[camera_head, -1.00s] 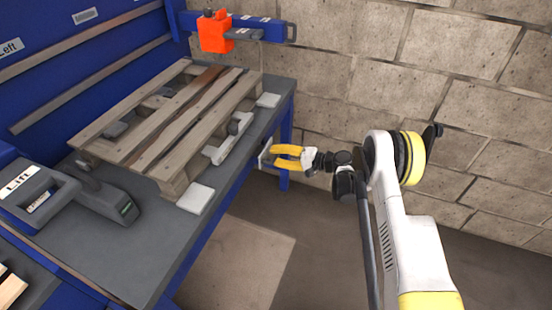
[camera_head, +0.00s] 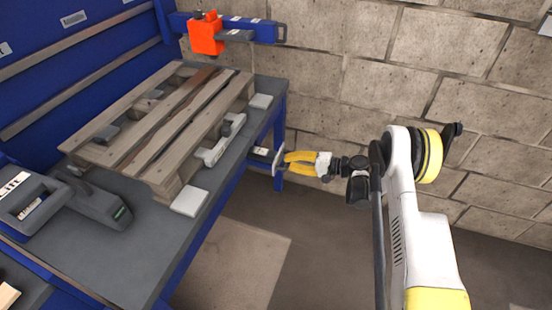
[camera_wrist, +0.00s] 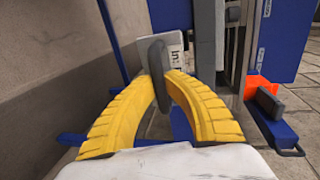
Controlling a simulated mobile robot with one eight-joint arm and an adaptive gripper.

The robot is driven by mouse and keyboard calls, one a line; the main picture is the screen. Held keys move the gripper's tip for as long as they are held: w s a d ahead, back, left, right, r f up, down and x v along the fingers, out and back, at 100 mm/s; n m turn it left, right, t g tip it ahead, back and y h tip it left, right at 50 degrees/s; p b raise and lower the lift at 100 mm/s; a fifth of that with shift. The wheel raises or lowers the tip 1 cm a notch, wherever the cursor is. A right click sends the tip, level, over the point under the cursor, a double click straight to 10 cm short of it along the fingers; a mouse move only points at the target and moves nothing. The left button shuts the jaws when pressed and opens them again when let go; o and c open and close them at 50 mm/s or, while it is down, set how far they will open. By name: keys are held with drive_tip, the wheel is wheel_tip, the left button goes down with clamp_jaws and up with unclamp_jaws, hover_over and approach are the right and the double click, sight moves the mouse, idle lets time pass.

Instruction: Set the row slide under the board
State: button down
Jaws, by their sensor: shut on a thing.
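My gripper (camera_head: 285,161) is at the right edge of the bench. Its yellow fingers are shut on a dark grey upright handle (camera_head: 277,160), which I take to be the row slide's. In the wrist view the handle (camera_wrist: 157,70) stands between the fingertips, which touch it on both sides. Behind it is a pale plate (camera_wrist: 172,62) with a partly hidden label starting "In". In the head view a labelled bar (camera_head: 262,151) joins the handle to the bench side. The wooden pallet (camera_head: 170,118) lies on the bench, with one darker brown board (camera_head: 188,90) among its top boards.
An orange block (camera_head: 206,36) sits on a blue beam at the back. Pale pads (camera_head: 190,201) lie by the pallet corners. A grey unit marked "Lift" (camera_head: 30,202) is at the left. A block wall (camera_head: 390,75) stands behind; the floor in front of the bench is clear.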

drive_tip(key=shift+s+d, duration=0.15)
drive_tip(key=shift+d, duration=0.25)
drive_tip(key=c, duration=1.4)
unclamp_jaws()
drive_tip(key=v, duration=1.2)
